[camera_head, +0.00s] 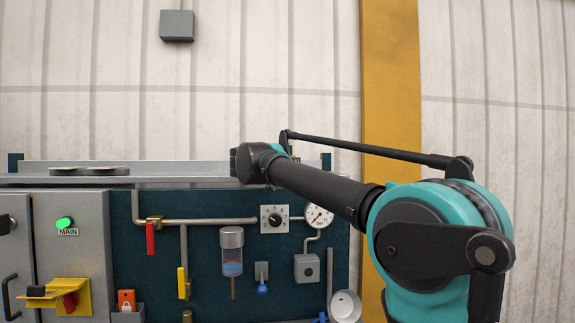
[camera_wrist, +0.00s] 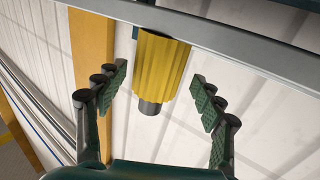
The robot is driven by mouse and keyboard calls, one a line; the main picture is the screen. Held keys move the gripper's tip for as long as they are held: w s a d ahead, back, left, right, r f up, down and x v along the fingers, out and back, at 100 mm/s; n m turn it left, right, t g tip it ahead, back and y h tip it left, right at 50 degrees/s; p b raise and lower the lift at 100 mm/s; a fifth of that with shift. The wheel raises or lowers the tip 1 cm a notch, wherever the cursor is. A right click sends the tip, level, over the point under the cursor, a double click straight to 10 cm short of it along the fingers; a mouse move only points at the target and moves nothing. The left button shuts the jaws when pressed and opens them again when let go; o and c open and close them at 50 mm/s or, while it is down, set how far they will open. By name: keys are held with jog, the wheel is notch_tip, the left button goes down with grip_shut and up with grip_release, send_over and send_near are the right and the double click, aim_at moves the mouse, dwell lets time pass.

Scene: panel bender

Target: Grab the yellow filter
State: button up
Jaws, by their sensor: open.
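The yellow filter (camera_wrist: 160,64) is a ribbed yellow cylinder with a dark grey end piece. In the wrist view it stands near the top centre, against a grey metal rail (camera_wrist: 215,35). My gripper (camera_wrist: 160,92) is open in the wrist view, with one green padded finger on each side of the filter's lower part. Clear gaps show between each finger and the filter, and the jaws look empty. I cannot tell the exact depth between them. In the head view my arm reaches left above the machine panel, and the filter and fingers are not visible there.
The dark teal panel (camera_head: 205,200) carries pipes, a red-handled valve (camera_head: 151,238), a yellow-handled valve (camera_head: 183,282), a dial (camera_head: 274,219) and a gauge (camera_head: 318,217). Two flat discs lie on the top ledge (camera_head: 210,172). A yellow column (camera_head: 390,90) stands behind.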

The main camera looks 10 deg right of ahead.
jog(key=shift+x, duration=2.75)
jog(key=shift+s+d+f, duration=0.1)
jog(key=shift+s+f, duration=0.05)
jog(key=shift+f, duration=0.05)
jog(key=c, duration=1.4)
